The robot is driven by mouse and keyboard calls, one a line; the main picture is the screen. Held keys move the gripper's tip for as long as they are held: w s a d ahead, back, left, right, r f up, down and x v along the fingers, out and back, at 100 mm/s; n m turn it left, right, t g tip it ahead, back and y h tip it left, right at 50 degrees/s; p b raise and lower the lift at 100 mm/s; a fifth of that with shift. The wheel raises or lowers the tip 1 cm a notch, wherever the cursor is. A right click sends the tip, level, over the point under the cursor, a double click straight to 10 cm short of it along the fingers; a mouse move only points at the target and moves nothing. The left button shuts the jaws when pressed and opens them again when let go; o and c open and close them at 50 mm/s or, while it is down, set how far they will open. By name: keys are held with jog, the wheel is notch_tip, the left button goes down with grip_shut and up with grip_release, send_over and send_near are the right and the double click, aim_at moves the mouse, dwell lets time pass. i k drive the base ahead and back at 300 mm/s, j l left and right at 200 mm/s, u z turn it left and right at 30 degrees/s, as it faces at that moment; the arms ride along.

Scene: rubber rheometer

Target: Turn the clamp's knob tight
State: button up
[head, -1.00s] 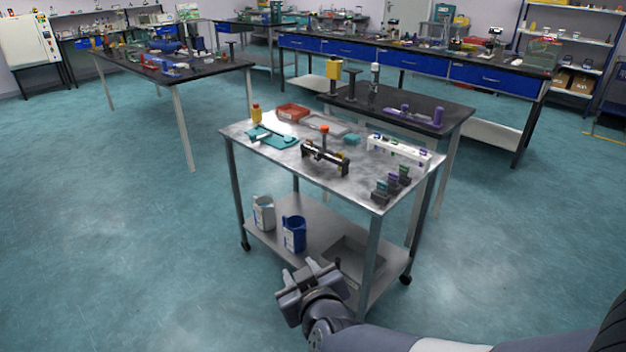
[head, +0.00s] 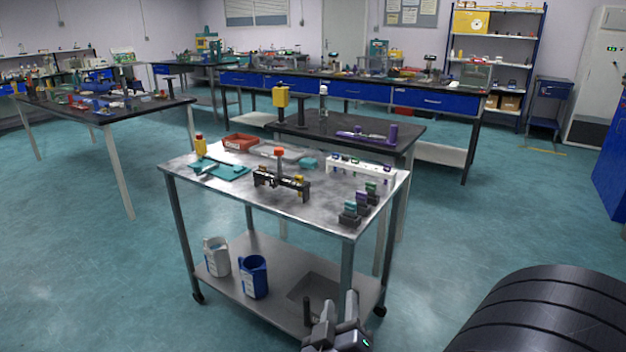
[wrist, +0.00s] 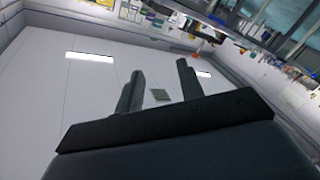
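The clamp (head: 281,183) is a dark bar-shaped piece with yellow parts, standing near the front middle of the metal cart's top (head: 225,194). Its orange-red knob (head: 279,152) sits on top of an upright post. My gripper (head: 329,303) is at the bottom of the head view, in front of the cart, low and well away from the clamp. In the wrist view, the two fingers (wrist: 160,76) stand apart with nothing between them. The wrist view looks tilted across the room, and I cannot make out the clamp there.
On the cart top are a teal tray (head: 222,170), a red bin (head: 240,142), a white rack (head: 359,170) and dark blocks with coloured tops (head: 349,218). Two jugs stand on the lower shelf (head: 268,274). A black table (head: 320,127) stands close behind. Floor is clear left and right.

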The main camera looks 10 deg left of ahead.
aim_at(274, 183)
jog(key=i+j+z, duration=0.2)
jog(key=j, duration=0.25)
jog(key=i+j+z, duration=0.2)
jog(key=j, duration=0.25)
jog(key=j+z, duration=0.2)
jog(key=j, duration=0.3)
jog(key=i+j+z, duration=0.2)
jog(key=j, duration=1.05)
